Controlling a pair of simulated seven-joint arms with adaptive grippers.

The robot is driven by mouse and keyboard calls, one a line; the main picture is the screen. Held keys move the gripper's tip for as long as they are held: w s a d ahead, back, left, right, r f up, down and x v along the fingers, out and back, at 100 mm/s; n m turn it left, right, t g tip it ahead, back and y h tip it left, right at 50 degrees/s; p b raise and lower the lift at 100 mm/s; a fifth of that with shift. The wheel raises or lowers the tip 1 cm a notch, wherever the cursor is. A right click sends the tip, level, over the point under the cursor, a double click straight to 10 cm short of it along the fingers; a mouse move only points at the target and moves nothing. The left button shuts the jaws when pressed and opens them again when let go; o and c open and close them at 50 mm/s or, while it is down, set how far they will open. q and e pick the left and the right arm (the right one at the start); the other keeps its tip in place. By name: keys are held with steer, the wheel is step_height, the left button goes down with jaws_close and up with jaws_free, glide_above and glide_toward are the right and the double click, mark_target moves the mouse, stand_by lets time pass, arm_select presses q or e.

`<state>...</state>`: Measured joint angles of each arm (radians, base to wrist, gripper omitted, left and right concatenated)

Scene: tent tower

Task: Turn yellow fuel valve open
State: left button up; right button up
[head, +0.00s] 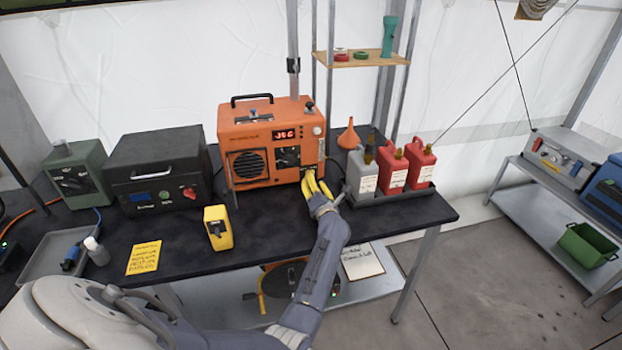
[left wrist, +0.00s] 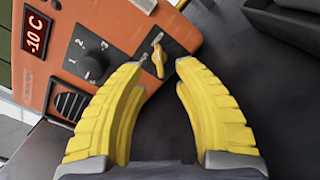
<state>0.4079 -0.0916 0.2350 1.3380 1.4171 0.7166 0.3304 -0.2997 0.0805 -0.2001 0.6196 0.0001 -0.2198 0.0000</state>
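The yellow fuel valve (left wrist: 159,61) is a small lever on a dark plate on the front of the orange heater (head: 262,145). In the left wrist view it lies just beyond and between my fingertips, with a visible gap to each side. My left gripper (head: 314,187) is in front of the heater's lower right corner, its yellow fingers spread and empty. It also shows in the left wrist view (left wrist: 160,72). In the head view the fingers largely cover the valve. My right gripper is not in view.
A tray holds a grey can (head: 361,176) and red cans (head: 392,168), close right of my gripper. An orange funnel (head: 348,135) stands behind. A numbered black knob (left wrist: 90,55) neighbours the valve.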

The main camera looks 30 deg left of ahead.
arm_select(q)
steer(key=v, duration=0.6)
steer(key=shift+s+d, duration=0.1)
steer(key=shift+s, duration=0.05)
steer(key=shift+r, duration=0.1)
